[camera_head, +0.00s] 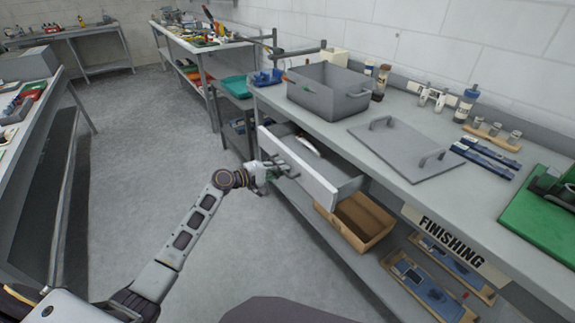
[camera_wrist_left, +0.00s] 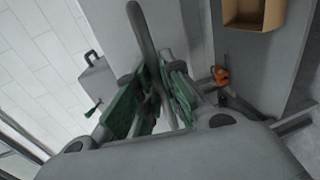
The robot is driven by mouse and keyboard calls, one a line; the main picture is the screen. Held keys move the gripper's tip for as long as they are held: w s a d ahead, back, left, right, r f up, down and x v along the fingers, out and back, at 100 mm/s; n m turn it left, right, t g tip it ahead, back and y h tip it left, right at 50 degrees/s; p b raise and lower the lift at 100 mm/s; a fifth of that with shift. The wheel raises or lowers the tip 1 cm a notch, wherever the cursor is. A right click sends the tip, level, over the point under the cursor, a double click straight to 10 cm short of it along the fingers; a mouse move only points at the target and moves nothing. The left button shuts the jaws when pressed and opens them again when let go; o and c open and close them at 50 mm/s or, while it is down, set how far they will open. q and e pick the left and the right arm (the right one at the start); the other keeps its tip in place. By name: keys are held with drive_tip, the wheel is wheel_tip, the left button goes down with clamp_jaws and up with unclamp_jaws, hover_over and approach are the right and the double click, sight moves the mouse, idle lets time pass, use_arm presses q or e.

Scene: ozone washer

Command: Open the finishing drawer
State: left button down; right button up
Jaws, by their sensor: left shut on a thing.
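The finishing drawer (camera_head: 318,182) is under the workbench top in the head view. It stands pulled out, with its pale front set off from the bench and part of its inside showing. My left gripper (camera_head: 278,169) is at the drawer's front. In the left wrist view the gripper's green-padded fingers (camera_wrist_left: 152,95) are on both sides of the grey bar handle (camera_wrist_left: 143,38), shut on it. A white thing (camera_head: 308,146) shows inside the drawer. My right gripper is in neither view.
A grey bin (camera_head: 328,92) and a flat lid with handles (camera_head: 405,148) sit on the bench top (camera_head: 330,130). An open brown box (camera_head: 355,222) stands on the lower shelf, beside a FINISHING sign (camera_head: 450,240). The floor (camera_head: 150,140) left of the drawer is clear.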

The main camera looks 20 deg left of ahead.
use_arm(q)
drive_tip(key=f+v, duration=0.1)
drive_tip(key=v, duration=0.5)
drive_tip(key=shift+s+a, duration=0.2)
drive_tip(key=shift+s, duration=0.05)
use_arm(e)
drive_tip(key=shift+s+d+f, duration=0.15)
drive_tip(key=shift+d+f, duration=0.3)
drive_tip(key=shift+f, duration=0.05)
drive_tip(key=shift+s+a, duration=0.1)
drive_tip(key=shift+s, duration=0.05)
use_arm(q)
drive_tip(key=c, duration=1.5)
unclamp_jaws()
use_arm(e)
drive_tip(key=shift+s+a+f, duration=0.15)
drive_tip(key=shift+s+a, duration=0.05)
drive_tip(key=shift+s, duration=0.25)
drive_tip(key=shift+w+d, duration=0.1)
use_arm(q)
drive_tip(key=shift+v, duration=6)
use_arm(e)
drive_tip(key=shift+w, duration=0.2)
